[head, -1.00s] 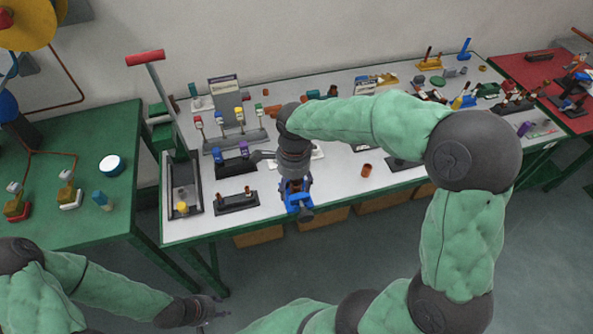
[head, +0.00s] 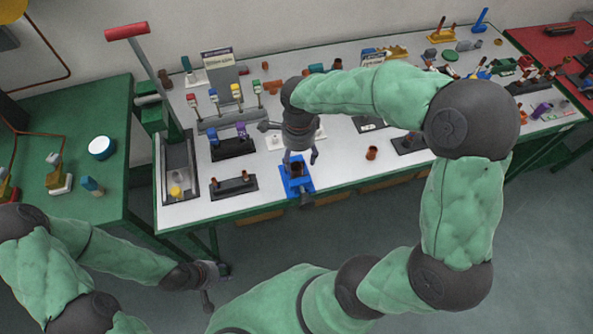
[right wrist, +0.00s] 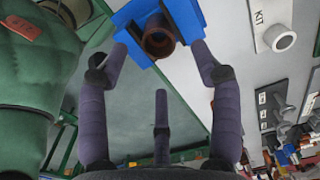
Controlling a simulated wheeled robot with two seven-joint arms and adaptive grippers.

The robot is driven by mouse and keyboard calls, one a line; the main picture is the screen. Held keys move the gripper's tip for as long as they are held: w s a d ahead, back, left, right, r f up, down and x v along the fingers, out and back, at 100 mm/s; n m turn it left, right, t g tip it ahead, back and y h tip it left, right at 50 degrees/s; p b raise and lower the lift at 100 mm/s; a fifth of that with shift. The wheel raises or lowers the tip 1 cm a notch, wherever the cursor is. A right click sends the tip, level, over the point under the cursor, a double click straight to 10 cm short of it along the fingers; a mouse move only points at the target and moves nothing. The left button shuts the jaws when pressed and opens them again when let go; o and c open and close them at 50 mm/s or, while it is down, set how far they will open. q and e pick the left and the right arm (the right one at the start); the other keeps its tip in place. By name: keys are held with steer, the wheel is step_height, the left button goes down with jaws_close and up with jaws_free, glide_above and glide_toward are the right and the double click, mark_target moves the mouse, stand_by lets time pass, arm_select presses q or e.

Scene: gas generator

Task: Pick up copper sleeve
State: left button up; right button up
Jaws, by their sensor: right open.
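A copper sleeve (head: 297,170) stands in a blue holder (head: 292,187) at the front edge of the white table. In the right wrist view the sleeve (right wrist: 159,38) shows end-on, with its dark bore, in the blue holder (right wrist: 190,18). My right gripper (head: 301,156) is open and empty just above the sleeve. Its fingers (right wrist: 160,58) are spread to either side of the sleeve in the right wrist view and look apart from it. A second copper sleeve (head: 371,153) stands loose on the table to the right. My left gripper (head: 214,282) is low, off the table, with fingers apart.
A black stand with brown posts (head: 233,186) is left of the holder. Behind it are a stand with blue and purple pieces (head: 230,148) and a rack of coloured-top pieces (head: 228,119). A green table (head: 85,135) stands at left. Bare tabletop lies around the loose sleeve.

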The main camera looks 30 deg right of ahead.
mark_target(297, 170)
steer(key=f+b, duration=0.1)
steer(key=f, duration=0.3)
steer(key=shift+w+a+f+b, duration=0.15)
steer(key=shift+a+f+b, duration=0.1)
steer(key=shift+b, duration=0.1)
steer(key=c, duration=1.3)
steer(key=shift+o, duration=0.2)
steer(key=shift+r, duration=0.15)
